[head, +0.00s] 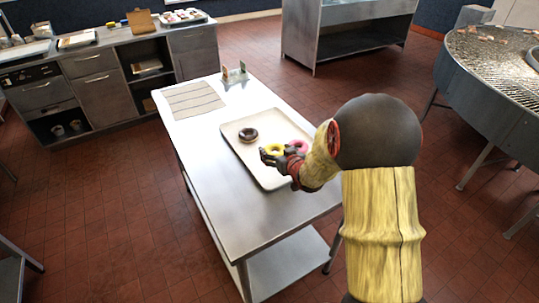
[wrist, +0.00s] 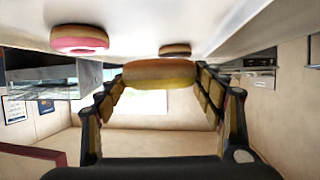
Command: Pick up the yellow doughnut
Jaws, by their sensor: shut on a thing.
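The yellow doughnut (head: 274,149) is at my gripper over the near part of the tray (head: 266,178) in the head view. In the wrist view the yellow doughnut (wrist: 160,73) sits between the two fingers of my gripper (wrist: 160,84), which is shut on it. From these views I cannot tell whether the doughnut touches the tray. A pink doughnut (head: 299,146) is just to the right, partly hidden by my gripper; it also shows in the wrist view (wrist: 79,39). A chocolate doughnut (head: 248,134) lies farther back on the tray and shows in the wrist view (wrist: 175,50).
The tray lies on a steel table (head: 234,218). A striped cloth (head: 192,99) and a small stand (head: 235,75) are at the table's far end. A round grated unit (head: 490,60) stands to the right. Counters (head: 100,88) line the back left. Tiled floor between is clear.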

